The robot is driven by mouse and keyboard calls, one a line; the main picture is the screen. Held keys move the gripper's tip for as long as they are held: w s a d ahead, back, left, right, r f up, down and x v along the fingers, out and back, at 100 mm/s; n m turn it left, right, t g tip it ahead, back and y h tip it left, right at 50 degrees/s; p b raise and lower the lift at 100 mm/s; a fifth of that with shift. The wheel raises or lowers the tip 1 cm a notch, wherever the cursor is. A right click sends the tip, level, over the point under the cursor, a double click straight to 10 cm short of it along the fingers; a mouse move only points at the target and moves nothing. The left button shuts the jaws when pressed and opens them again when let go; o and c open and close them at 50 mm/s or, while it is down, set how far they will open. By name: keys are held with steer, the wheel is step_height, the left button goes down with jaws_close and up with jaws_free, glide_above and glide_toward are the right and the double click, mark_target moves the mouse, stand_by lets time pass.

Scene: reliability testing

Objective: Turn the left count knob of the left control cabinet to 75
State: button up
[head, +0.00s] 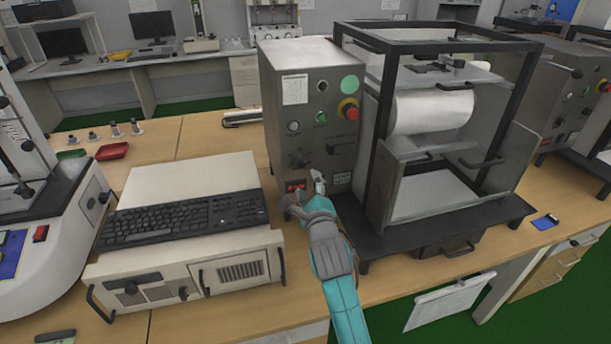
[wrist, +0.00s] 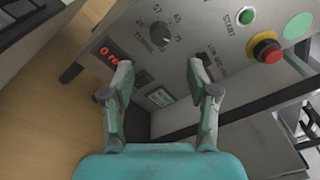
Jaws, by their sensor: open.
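In the head view a dark knob (head: 299,160) sits low on the panel. A red lit display (wrist: 108,52) is left of it in the wrist view. My gripper (wrist: 161,66) is open and empty, its fingers apart below the knob and not around it. In the head view my gripper (head: 301,190) is before the lower panel.
A green START button (wrist: 246,16) and a red stop button with a yellow ring (wrist: 266,48) are right of the knob. A black-framed machine (head: 375,150) stands close on the right. A keyboard (head: 185,215) lies on a white case (head: 190,265) at left.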

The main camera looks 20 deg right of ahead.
steer(key=shift+s+a, duration=0.15)
steer(key=shift+s, duration=1.25)
steer(key=s+f+n+g+y, duration=0.1)
steer(key=s+f+n, duration=0.5)
steer(key=s+f, duration=0.5)
steer(key=s+f+n+g+y, duration=0.1)
steer(key=s+f+n, duration=0.55)
steer(key=s, duration=0.75)
steer(key=s+r+n, duration=0.2)
steer(key=s+n, duration=0.4)
steer(key=s, duration=0.8)
steer(key=s+r+n+g, duration=0.1)
steer(key=s+n, duration=0.6)
steer(key=s, duration=0.8)
steer(key=shift+s+d+r, duration=0.3)
steer(key=shift+d+r, duration=0.1)
steer(key=shift+d, duration=0.05)
